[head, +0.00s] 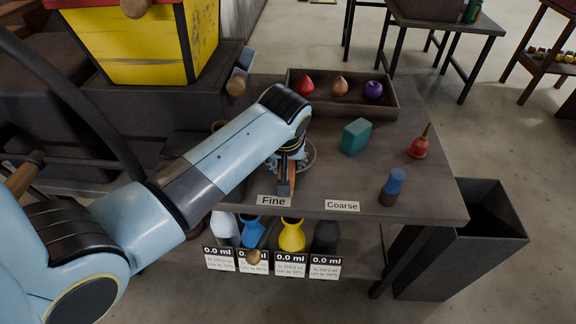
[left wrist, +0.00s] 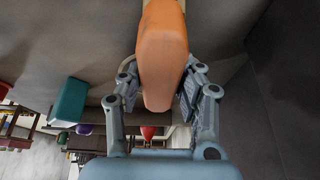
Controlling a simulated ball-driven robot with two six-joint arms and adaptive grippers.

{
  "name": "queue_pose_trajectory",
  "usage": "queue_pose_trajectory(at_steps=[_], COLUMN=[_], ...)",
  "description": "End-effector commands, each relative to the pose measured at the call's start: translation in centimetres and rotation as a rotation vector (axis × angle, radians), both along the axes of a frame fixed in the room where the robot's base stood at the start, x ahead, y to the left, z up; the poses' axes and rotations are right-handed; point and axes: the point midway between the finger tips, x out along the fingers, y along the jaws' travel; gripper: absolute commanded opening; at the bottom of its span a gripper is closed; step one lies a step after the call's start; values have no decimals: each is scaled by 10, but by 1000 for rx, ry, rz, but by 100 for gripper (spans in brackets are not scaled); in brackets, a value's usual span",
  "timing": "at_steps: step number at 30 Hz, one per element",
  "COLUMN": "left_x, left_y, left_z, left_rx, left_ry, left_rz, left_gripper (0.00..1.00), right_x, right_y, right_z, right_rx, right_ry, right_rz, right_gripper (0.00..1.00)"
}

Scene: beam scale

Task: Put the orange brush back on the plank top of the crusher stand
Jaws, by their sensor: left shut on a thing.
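The orange brush (left wrist: 162,60) fills the upper middle of the left wrist view, between the fingers of my left gripper (left wrist: 160,88). The gripper is shut on it. In the head view, my left gripper (head: 288,168) hangs over the dark plank top (head: 430,196), near its front edge behind the "Fine" label. I cannot tell whether the brush touches the plank. My right gripper is not in view.
A teal block (head: 355,136), a red bulb (head: 419,146) and a blue-topped piece (head: 393,186) stand right of the gripper. A tray (head: 340,110) lies behind. The yellow hopper (head: 150,45) rises back left. A dark bin (head: 470,245) stands right. Bare plank lies between the pieces.

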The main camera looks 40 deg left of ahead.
Motion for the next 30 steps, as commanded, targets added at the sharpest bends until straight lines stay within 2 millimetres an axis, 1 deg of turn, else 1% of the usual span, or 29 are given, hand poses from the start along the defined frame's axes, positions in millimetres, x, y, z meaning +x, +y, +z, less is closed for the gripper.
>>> queue_pose_trajectory(at_steps=[5,9,10,14,15,22,24,26,30], left_x=[0,1,0,0,0,0,0,-2,-10], left_y=[0,0,0,0,0,0,0,-2,-7], left_z=[3,-1,-1,-1,-1,0,3,8,34], left_rx=[0,0,0,0,0,0,0,-1,-1], left_ry=[-1,-1,-1,-1,-1,-1,-1,0,-4], left_rz=[0,0,0,0,0,0,0,0,1], left_gripper=[4,4,38,55,58,58,58,58,58], right_x=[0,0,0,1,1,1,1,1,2], right_y=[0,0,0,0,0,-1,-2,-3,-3], right_z=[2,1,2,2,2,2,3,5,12], right_rx=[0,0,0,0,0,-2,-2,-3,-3], right_ry=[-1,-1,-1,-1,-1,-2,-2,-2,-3], right_rz=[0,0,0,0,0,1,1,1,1], right_gripper=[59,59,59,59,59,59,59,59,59])
